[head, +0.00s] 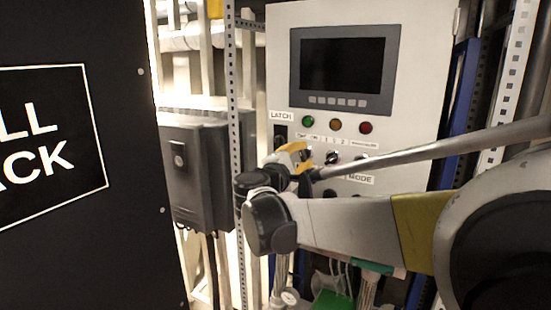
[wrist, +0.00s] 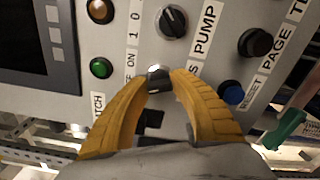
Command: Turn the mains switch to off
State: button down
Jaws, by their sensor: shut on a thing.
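The mains switch (wrist: 158,81) is a small dark rotary knob on the light grey panel. In the wrist view it sits between my two yellow fingertips, beside a label reading "ON" and a label ending in "S". My gripper (wrist: 160,74) is shut on this knob, one finger on each side. The fingers cover much of the knob, so I cannot tell which way it points. In the head view my gripper (head: 301,157) is at the panel's left side, and the arm hides the knob.
The panel (head: 420,60) carries a dark screen (head: 342,64), a green lamp (head: 308,121) and a red lamp (head: 366,127). The pump knob (wrist: 173,21), a black knob (wrist: 255,42) and a blue button (wrist: 231,92) are close to my fingers. A grey box (head: 200,170) stands left.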

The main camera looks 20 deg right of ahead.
jog(key=shift+n+b, duration=0.3)
jog(key=shift+n, duration=1.9)
jog(key=c, duration=1.1)
grip_release()
jog(key=v, duration=1.2)
